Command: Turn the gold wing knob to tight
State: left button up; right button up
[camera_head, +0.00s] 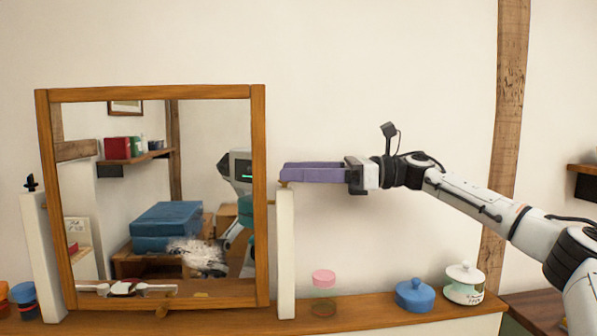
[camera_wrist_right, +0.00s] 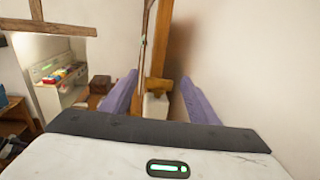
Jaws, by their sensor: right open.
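A mirror in a wooden frame (camera_head: 259,215) stands on a wooden shelf between two white posts. A small gold part, likely the gold wing knob (camera_head: 284,184), shows at the top of the right white post (camera_head: 286,250), mostly hidden by my right gripper (camera_head: 285,173). The right gripper reaches in level from the right, its purple fingertips at the post top. In the right wrist view its two fingers (camera_wrist_right: 158,80) are apart, with the white post (camera_wrist_right: 155,107) and orange-brown wood between them. I cannot make out the knob's wings or their angle. My left gripper is not in view.
A dark knob (camera_head: 31,183) tops the left post. On the wooden shelf (camera_head: 360,316) stand a pink-lidded jar (camera_head: 323,292), a blue lidded pot (camera_head: 414,295) and a white lidded pot (camera_head: 465,283), below my right arm. The wall behind is bare.

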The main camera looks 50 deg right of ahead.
jog(key=c, duration=1.1)
jog(key=shift+o, duration=0.3)
jog(key=shift+s, duration=0.1)
